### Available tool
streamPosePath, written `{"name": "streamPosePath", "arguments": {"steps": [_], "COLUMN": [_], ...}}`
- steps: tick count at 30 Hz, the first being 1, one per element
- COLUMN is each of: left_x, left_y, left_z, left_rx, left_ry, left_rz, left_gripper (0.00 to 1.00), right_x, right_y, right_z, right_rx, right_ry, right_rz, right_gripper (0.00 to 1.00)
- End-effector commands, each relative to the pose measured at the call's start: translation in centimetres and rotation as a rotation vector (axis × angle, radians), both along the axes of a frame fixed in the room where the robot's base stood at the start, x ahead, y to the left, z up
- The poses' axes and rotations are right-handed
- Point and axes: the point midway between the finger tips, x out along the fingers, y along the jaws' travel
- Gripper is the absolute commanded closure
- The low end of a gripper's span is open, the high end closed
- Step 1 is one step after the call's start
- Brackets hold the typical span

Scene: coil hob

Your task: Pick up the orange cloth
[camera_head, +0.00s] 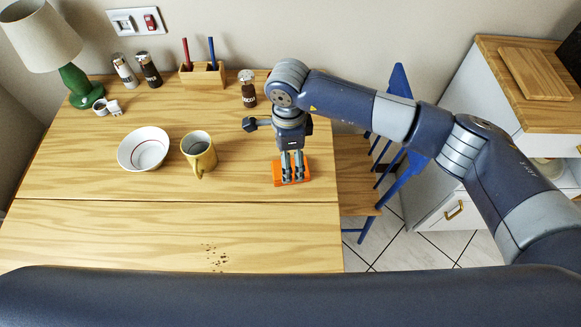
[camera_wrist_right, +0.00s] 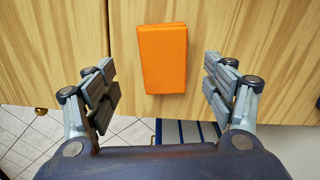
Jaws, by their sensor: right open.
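The orange cloth (camera_head: 303,171) lies folded in a block on the wooden table, near its right edge. My right gripper (camera_head: 292,178) is above it and hides part of it in the head view. In the right wrist view the cloth (camera_wrist_right: 163,58) lies between and beyond the two fingers of my right gripper (camera_wrist_right: 160,88), which are wide apart with nothing between them. I cannot tell from the pictures how high the fingers are above the cloth. My left gripper is in neither view.
A yellow mug (camera_head: 199,156) and a white bowl (camera_head: 143,149) stand left of the cloth. A blue chair (camera_head: 385,165) is at the table's right edge. Dark crumbs (camera_head: 216,258) lie on the front of the table, which is otherwise clear.

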Motion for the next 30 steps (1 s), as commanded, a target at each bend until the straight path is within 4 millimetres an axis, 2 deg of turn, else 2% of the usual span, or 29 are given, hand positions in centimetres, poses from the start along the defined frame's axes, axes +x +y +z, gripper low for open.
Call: {"name": "streamPosePath", "arguments": {"steps": [5, 12, 21, 27, 30], "left_x": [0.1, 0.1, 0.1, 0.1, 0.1], "left_y": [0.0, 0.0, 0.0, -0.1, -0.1], "left_z": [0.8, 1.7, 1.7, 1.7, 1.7], "left_rx": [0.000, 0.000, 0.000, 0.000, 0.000], "left_ry": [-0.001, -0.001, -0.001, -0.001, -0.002], "left_rz": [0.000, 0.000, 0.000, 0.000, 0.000], "left_gripper": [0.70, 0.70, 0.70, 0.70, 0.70], "right_x": [0.0, 0.1, 0.2, 0.2, 0.2], "right_y": [0.0, 0.1, 0.1, 0.1, 0.1], "right_z": [-1.5, -4.8, -5.5, -5.5, -5.5], "right_rx": [-0.001, 0.003, 0.002, 0.002, 0.002], "right_ry": [0.004, 0.002, -0.001, 0.000, 0.000], "right_rz": [-0.003, -0.003, -0.002, -0.002, -0.002], "right_gripper": [0.23, 0.23, 0.23, 0.69, 0.71]}}
